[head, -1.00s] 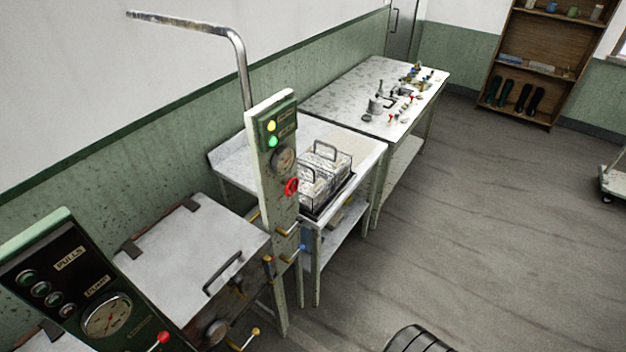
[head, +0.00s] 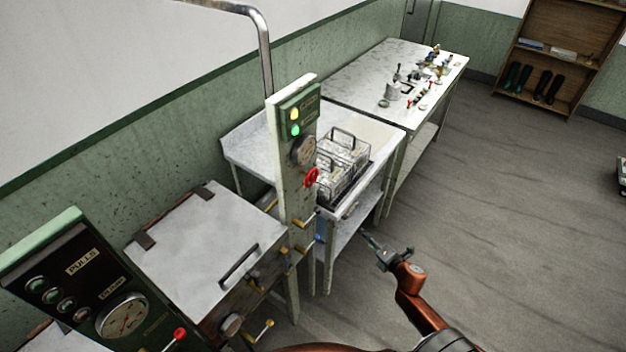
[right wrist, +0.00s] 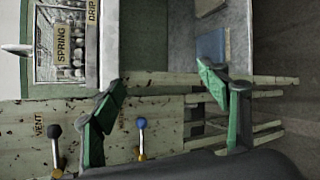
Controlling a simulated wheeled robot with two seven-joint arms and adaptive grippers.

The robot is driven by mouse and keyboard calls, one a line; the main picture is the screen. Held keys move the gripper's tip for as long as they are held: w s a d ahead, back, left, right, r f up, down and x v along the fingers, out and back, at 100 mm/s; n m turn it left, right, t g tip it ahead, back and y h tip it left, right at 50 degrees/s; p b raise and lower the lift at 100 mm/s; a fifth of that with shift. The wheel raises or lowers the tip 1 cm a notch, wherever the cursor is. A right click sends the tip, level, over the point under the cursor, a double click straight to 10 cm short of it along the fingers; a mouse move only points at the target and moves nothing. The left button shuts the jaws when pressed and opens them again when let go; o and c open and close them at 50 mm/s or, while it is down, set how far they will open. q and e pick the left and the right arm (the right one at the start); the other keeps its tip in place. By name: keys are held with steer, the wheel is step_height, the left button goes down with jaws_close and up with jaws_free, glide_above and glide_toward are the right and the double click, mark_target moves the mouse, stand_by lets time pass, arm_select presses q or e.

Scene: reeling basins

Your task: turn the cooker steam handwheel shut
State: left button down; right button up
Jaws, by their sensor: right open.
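The red handwheel (head: 311,178) is on the front of the upright post panel (head: 293,200), below a round gauge (head: 303,150) and two lit lamps, yellow and green. My right gripper (head: 370,238) is open and empty, to the right of and lower than the handwheel in the head view, apart from it. In the right wrist view the open fingers (right wrist: 160,85) are spread with nothing between them held, and the red handwheel is not seen. My left gripper is not in view.
Lever valves (head: 303,222) stick out of the post below the wheel. A lidded box (head: 205,250) stands left of the post, with a dark gauge panel (head: 75,285) nearer. Wire baskets (head: 343,160) sit on the bench behind.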

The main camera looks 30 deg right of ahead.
steer(key=w+a+r+n+t+y, duration=0.1)
steer(key=w+a+r+n+y, duration=0.15)
steer(key=r+n, duration=0.45)
steer(key=w+a+r+n+t+y, duration=0.1)
steer(key=w+a+r+n+t, duration=0.15)
steer(key=r, duration=0.95)
steer(key=n+y, duration=0.5)
steer(key=n, duration=0.6)
glide_toward(313, 179)
steer(key=w, duration=0.2)
steer(key=shift+g+h, duration=0.25)
steer(key=x, duration=0.4)
steer(key=p+x, duration=0.1)
steer(key=x, duration=0.2)
steer(key=shift+a+r, duration=0.3)
steer(key=shift+a, duration=0.05)
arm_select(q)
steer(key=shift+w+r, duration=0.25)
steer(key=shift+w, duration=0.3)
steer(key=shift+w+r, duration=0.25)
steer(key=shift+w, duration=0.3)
arm_select(e)
steer(key=shift+w+a+f, duration=0.15)
steer(key=shift+w+a, duration=0.05)
steer(key=shift+w, duration=0.25)
steer(key=shift+c, duration=0.7)
steer(key=c, duration=1)
steer(key=shift+c, duration=0.2)
